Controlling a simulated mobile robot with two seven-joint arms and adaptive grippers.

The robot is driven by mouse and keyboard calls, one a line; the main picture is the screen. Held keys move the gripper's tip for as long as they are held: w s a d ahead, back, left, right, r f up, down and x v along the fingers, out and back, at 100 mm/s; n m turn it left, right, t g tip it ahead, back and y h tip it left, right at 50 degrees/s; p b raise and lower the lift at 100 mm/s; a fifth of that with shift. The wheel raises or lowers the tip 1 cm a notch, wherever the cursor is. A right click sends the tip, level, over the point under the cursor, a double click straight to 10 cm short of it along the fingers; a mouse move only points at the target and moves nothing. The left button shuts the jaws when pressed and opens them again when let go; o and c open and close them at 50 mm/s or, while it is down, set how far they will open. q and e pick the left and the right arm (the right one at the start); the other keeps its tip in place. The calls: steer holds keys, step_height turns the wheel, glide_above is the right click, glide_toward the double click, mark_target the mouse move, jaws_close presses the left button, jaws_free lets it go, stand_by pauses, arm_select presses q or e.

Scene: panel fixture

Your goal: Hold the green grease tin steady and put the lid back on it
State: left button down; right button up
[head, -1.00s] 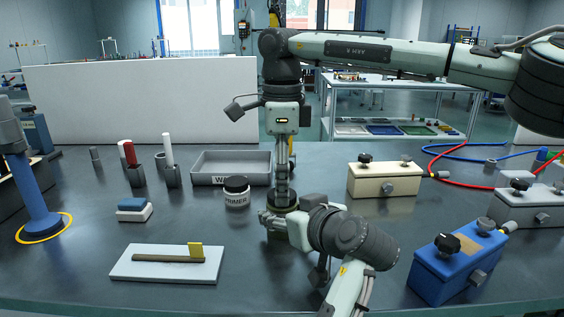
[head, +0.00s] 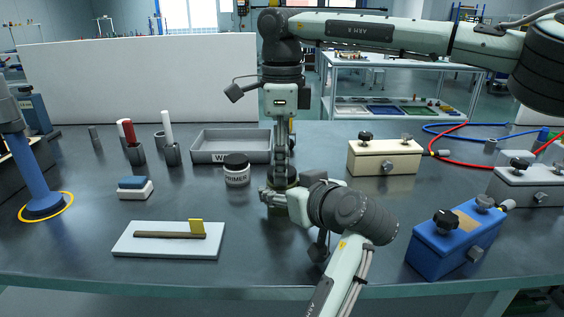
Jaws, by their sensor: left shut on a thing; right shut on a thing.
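The green grease tin (head: 279,211) stands on the dark bench near the middle of the head view, mostly hidden by my grippers. My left gripper (head: 272,198), on the arm rising from the bottom edge, is shut on the tin's side. My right gripper (head: 283,175), on the arm from the upper right, points straight down over the tin. It is shut on the dark olive lid (head: 287,180), which is at the tin's top. The lid is partly hidden by the fingers and my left wrist, and I cannot tell whether it is seated or level.
A primer jar (head: 237,170) stands close left of the tin, with a grey tray (head: 220,158) behind. A cream box (head: 383,157) and a blue box (head: 455,244) are on the right. A white board (head: 170,246) lies front left. The bench between board and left arm is clear.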

steer(key=m, duration=0.4)
steer(key=o, duration=1.3)
steer(key=shift+o, duration=0.2)
step_height(320, 180, up, 12)
arm_select(q)
steer(key=c, duration=0.6)
jaws_free()
steer(key=shift+r, duration=0.1)
